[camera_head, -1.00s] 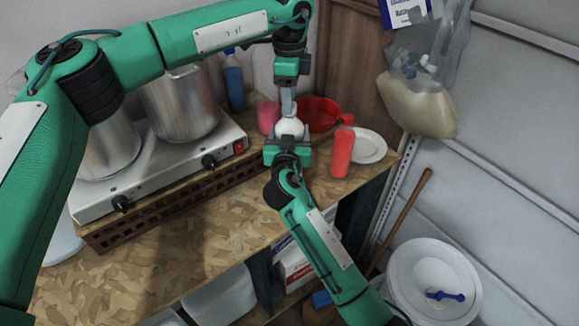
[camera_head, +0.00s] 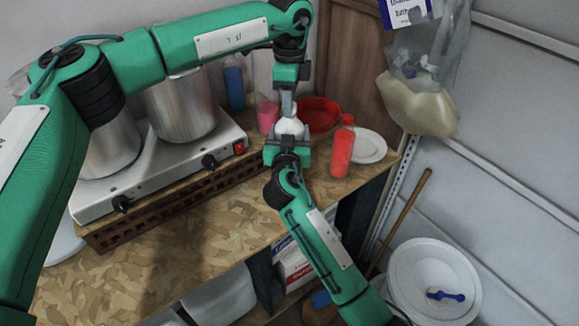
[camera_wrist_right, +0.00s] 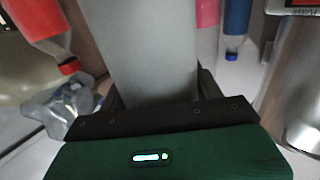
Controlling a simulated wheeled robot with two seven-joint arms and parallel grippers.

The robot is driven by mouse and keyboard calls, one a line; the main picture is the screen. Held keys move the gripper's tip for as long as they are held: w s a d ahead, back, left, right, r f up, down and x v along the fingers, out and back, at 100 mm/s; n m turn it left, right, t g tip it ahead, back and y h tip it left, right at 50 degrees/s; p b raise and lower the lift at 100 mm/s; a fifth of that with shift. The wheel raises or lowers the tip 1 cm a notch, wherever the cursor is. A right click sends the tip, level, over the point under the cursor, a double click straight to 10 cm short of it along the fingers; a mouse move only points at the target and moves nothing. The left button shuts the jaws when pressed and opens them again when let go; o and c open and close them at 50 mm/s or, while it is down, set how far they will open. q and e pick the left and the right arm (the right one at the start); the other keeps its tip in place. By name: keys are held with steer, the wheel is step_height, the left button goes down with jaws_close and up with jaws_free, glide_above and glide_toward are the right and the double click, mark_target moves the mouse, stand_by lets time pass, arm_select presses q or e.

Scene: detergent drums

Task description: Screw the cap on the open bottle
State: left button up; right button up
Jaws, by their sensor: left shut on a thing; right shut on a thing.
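A white bottle (camera_head: 289,127) stands at the shelf between my two grippers; its pale body (camera_wrist_right: 150,50) fills the middle of the right wrist view. My right gripper (camera_head: 287,146) is shut on its body from the front. My left gripper (camera_head: 288,104) points straight down over the bottle's top, with its fingers shut at the neck. The cap is hidden between those fingers, so I cannot tell its colour or how it sits on the neck.
A red bottle (camera_head: 341,152) stands close on the right, by a white plate (camera_head: 369,147) and a red bowl (camera_head: 318,113). A pink bottle (camera_head: 267,117) and blue bottle (camera_head: 235,88) stand behind left. A stove (camera_head: 160,168) with pots is left. The front board is clear.

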arm_select(q)
steer(key=m, duration=0.5)
steer(key=shift+m, duration=0.4)
steer(key=m, duration=2.7)
steer(key=shift+m, duration=0.4)
steer(key=m, duration=0.4)
steer(key=shift+f+m, duration=0.1)
steer(key=shift+m, duration=0.2)
steer(key=m, duration=0.5)
steer(key=o, duration=1.1)
